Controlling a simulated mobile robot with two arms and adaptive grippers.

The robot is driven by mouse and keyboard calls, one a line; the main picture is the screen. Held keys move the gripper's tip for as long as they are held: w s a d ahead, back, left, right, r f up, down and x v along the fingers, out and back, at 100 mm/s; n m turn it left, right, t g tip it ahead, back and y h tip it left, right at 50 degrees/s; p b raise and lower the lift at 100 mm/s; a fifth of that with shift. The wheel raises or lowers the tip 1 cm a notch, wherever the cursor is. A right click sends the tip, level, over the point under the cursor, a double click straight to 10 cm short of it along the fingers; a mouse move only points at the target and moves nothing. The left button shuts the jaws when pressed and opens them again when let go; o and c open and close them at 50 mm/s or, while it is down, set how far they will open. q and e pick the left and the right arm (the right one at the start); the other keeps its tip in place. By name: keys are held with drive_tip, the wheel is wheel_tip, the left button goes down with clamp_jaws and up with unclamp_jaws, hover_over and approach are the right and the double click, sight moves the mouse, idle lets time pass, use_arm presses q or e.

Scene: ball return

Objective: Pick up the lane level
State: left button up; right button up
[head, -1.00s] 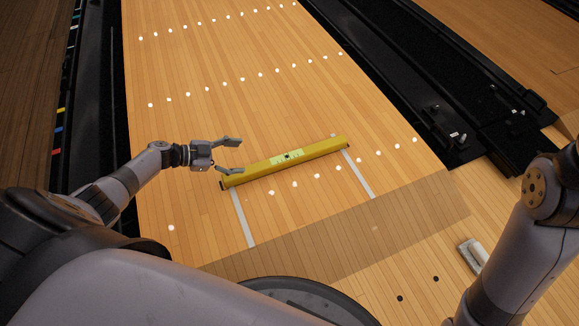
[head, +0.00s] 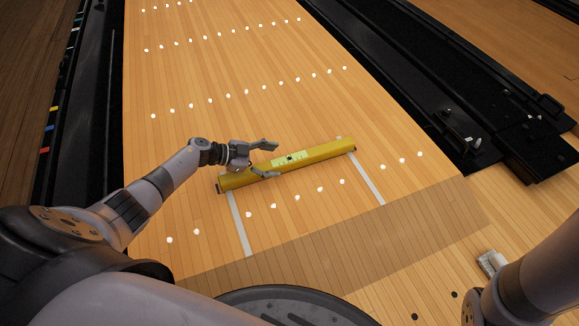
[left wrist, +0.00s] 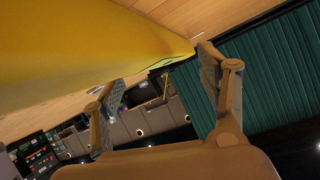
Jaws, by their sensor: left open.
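The lane level (head: 337,148) is a long yellow bar with a pale green label near its middle. It lies aslant across the wooden lane in the head view. My left gripper (head: 267,159) is open at the bar, left of its middle. One finger shows on the far side of the bar and the other over its near side. In the left wrist view the yellow bar (left wrist: 90,45) fills the upper left, close to the open fingers (left wrist: 160,72). I cannot tell whether the fingers touch it. My right arm shows at lower right, but its gripper is out of view.
Dark gutters (head: 90,130) run along both sides of the lane. Two pale strips (head: 366,180) cross the floor near the bar's ends. A small whitish object (head: 490,262) lies at lower right beside my right arm. The lane beyond the bar is clear.

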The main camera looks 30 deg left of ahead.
sight(283, 161)
use_arm(q)
drive_tip(key=b+x, duration=0.4)
drive_tip(key=shift+w+d+f, duration=0.1)
drive_tip(key=shift+w+f, duration=0.05)
drive_tip(key=shift+f, duration=0.2)
drive_tip(key=shift+w+d+b, duration=0.25)
drive_tip(key=shift+b, duration=0.1)
drive_tip(key=shift+r, duration=0.1)
drive_tip(key=shift+c, duration=0.5)
clamp_jaws()
drive_tip(key=shift+s, duration=0.1)
